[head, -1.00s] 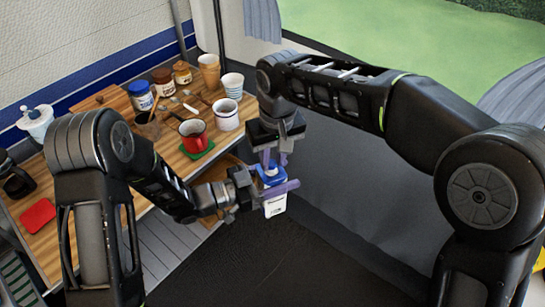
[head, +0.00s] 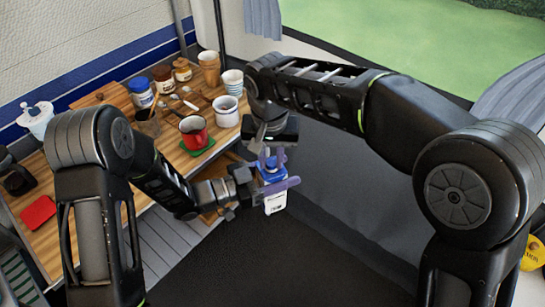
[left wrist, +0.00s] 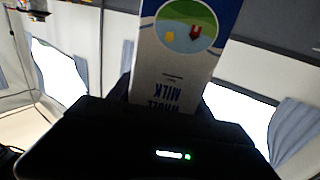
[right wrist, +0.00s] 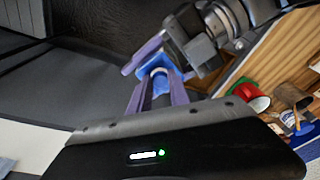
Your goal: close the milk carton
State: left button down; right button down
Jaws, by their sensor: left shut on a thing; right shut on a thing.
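The milk carton (head: 275,204), white below and blue on top, is held in the air in front of the counter. My left gripper (head: 272,187) is shut on its body from the left side. The left wrist view shows the carton's printed face (left wrist: 172,68) close up, with its lettering upside down. My right gripper (head: 271,158) points down from above, with its fingers shut around the cap at the carton's top. In the right wrist view a pale round cap (right wrist: 159,72) shows between the fingertips, over the blue carton top (right wrist: 169,62). The fingers partly hide the cap, and its seating is unclear.
The wooden counter (head: 165,190) at left holds a red mug (head: 193,131) on a green mat, a white mug (head: 225,111), stacked cups (head: 209,68), jars and spoons. A red mat (head: 38,213) lies near its front. The floor below the carton is clear.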

jog(key=m, duration=0.5)
jog(key=shift+a+h, duration=0.3)
jog(key=shift+h, duration=0.1)
jog(key=m, duration=0.3)
jog(key=shift+w+a, duration=0.1)
jog(key=shift+w, duration=0.05)
jog(key=m+g, duration=0.1)
jog(key=m, duration=0.4)
jog(key=shift+w+m+h, duration=0.15)
jog(key=shift+m+h, duration=0.25)
jog(key=m, duration=0.3)
jog(key=shift+w+m+g, duration=0.1)
jog(key=shift+m+g, duration=0.3)
jog(key=c, duration=0.7)
grip_release()
jog(key=shift+o, duration=0.2)
jog(key=shift+n, duration=0.3)
